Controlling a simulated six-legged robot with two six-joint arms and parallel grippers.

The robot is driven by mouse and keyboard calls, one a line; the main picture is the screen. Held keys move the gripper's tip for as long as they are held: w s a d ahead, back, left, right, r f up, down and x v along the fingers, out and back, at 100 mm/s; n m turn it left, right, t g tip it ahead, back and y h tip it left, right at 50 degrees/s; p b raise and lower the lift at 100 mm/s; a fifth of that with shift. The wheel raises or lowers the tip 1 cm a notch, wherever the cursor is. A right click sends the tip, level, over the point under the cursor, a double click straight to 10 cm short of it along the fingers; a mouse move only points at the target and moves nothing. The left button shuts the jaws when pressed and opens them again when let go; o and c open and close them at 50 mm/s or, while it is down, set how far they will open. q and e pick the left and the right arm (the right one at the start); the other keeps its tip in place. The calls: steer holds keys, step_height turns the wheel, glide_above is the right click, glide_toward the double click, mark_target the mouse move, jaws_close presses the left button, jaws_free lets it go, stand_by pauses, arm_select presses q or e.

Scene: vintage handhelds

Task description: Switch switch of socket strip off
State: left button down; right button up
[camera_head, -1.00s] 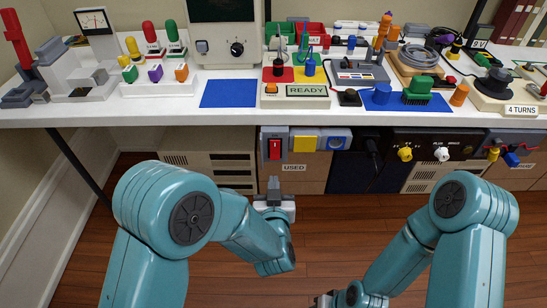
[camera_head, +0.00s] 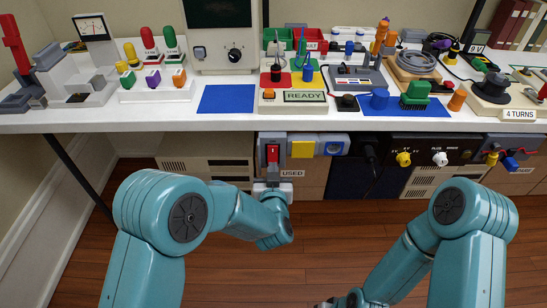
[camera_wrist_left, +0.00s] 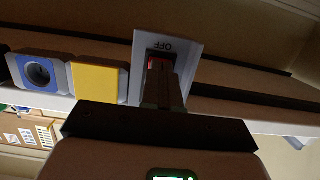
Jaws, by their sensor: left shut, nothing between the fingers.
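The socket strip (camera_head: 303,138) is fixed along the front edge under the table top. Its left module is grey with a red rocker switch (camera_head: 273,152). In the left wrist view the red switch (camera_wrist_left: 158,57) sits in a dark recess with the word OFF beside it. My left gripper (camera_head: 272,168) is shut and empty, its fingertips at the lower part of the switch. In the left wrist view its fingers (camera_wrist_left: 161,72) cover part of the switch; I cannot tell whether they press on it. My right gripper (camera_head: 328,304) is mostly cut off at the bottom edge.
Right of the switch, the strip has a yellow module (camera_head: 303,149) and a blue socket (camera_head: 334,148). A dark panel with yellow and white plugs (camera_head: 440,158) is farther right. The table top (camera_head: 150,122) above carries devices.

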arm_select(q)
steer(key=shift+w, duration=0.3)
steer(key=s, duration=0.4)
steer(key=shift+b, duration=0.35)
steer(key=shift+s, duration=0.1)
